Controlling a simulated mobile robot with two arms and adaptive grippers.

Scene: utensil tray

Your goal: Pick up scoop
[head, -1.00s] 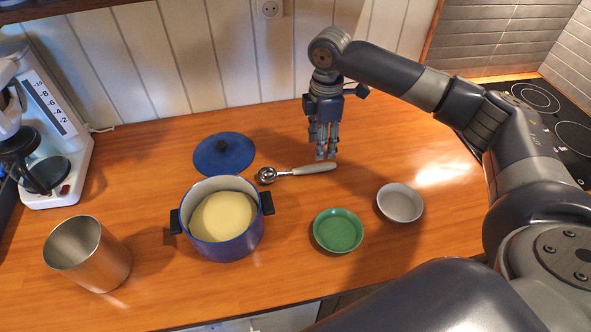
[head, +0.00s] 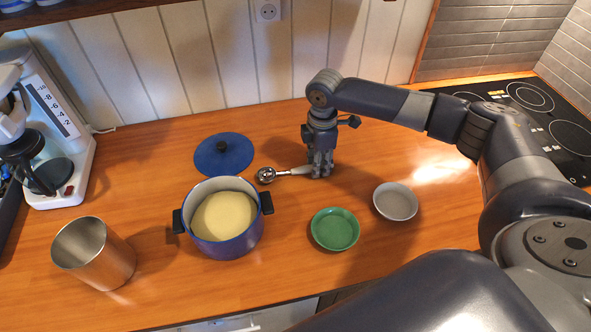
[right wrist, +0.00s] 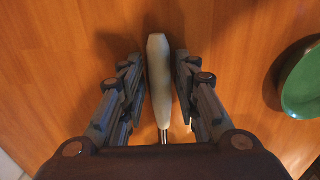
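The scoop (head: 267,175) lies on the wooden counter, its metal bowl to the left and its pale handle to the right. In the head view my right gripper (head: 320,174) is down at the handle and hides part of it. In the right wrist view the scoop's handle (right wrist: 159,75) lies between the fingers of my right gripper (right wrist: 160,88). The fingers are apart, one on each side, with a narrow gap showing beside the handle. The scoop's bowl is hidden in the wrist view. My left gripper is not in view.
A blue pot (head: 225,245) with pale contents stands left of the scoop, its blue lid (head: 235,163) behind it. A green bowl (head: 335,230) and grey bowl (head: 396,201) are in front and to the right. A metal cup (head: 105,263) stands at far left.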

